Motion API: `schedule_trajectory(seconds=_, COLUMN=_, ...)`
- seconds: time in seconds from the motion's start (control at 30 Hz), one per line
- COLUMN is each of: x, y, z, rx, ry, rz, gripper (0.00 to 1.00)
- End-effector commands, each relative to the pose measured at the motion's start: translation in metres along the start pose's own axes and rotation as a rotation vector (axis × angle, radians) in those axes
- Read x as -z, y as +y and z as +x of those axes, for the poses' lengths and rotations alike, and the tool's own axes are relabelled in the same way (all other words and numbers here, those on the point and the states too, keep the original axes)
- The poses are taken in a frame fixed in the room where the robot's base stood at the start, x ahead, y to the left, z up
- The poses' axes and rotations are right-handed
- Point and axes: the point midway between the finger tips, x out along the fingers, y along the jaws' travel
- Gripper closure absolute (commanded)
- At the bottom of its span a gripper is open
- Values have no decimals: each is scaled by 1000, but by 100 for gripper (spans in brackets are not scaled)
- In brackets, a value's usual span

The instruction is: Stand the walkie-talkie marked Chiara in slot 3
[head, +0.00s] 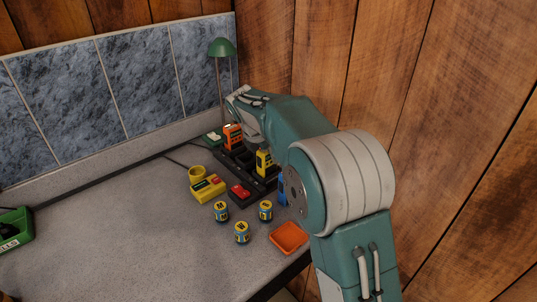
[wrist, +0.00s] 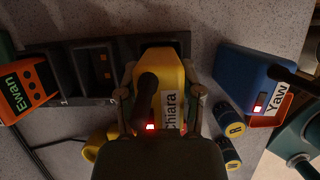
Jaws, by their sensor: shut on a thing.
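The yellow walkie-talkie marked Chiara (wrist: 158,75) is between the fingers of my gripper (wrist: 160,103), which is shut on it. It also shows in the head view (head: 264,163), upright at the black rack (head: 233,161). In the wrist view the rack (wrist: 62,62) runs behind it, with open dark slots to its left. Its lower end meets the rack near a dark slot; I cannot tell whether it is seated or which number that slot has. My arm hides most of the gripper in the head view.
An orange walkie-talkie marked Ewan (wrist: 25,88) stands left of the rack, a blue one marked Yaw (wrist: 245,75) right. The counter's left is mostly clear.

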Motion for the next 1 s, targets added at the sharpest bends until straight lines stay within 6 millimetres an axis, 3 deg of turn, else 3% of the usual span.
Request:
schedule_trajectory(seconds=0.9, x=4, y=0, z=9, rx=0, ry=0, rz=0, gripper=100)
schedule_trajectory(seconds=0.93, x=4, y=0, z=10, rx=0, ry=0, rz=0, gripper=48)
schedule_trajectory(seconds=0.97, x=4, y=0, z=9, rx=-1, ry=0, rz=0, gripper=38)
schedule_trajectory(seconds=1.0, x=4, y=0, z=9, rx=0, ry=0, rz=0, gripper=38)
